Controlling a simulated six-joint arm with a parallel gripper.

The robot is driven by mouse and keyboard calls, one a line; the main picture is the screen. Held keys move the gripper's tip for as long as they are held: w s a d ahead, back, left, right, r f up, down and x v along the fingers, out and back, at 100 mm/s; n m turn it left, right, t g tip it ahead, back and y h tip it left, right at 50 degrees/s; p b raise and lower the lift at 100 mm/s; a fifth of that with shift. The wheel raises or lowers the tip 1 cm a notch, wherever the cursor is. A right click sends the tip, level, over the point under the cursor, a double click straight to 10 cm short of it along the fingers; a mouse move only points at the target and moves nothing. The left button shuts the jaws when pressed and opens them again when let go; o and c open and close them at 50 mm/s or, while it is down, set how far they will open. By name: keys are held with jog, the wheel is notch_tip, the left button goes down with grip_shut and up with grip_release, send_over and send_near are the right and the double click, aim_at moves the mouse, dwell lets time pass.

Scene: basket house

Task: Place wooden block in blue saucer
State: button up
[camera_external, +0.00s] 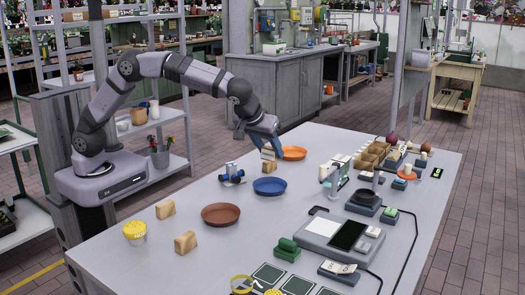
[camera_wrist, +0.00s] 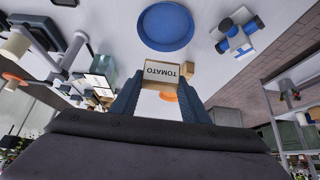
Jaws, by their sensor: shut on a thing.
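My gripper (camera_external: 270,144) is shut on a wooden block (camera_wrist: 160,71) with a white label reading TOMATO. The held block (camera_external: 267,154) also shows in the external view, above the table just behind the blue saucer. In the wrist view the gripper (camera_wrist: 162,82) has a finger on each side of the block. The blue saucer (camera_external: 269,186) lies on the table and looks empty. It also shows in the wrist view (camera_wrist: 167,27), apart from the block. Another wooden block (camera_external: 267,168) stands behind the blue saucer, below the held one; it partly shows in the wrist view (camera_wrist: 188,69).
An orange saucer (camera_external: 293,153) lies behind, and a brown-red saucer (camera_external: 221,214) lies left of the blue one. A blue-and-silver device (camera_external: 231,174) stands close left. Equipment (camera_external: 342,237) occupies the right.

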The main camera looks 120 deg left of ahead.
jog(key=shift+f+p, duration=0.55)
jog(key=shift+f, duration=4.45)
jog(key=shift+f, duration=0.15)
jog(key=o, duration=0.8)
jog(key=shift+r, duration=0.2)
jog(key=b+v, duration=0.1)
jog(key=v, duration=1.1)
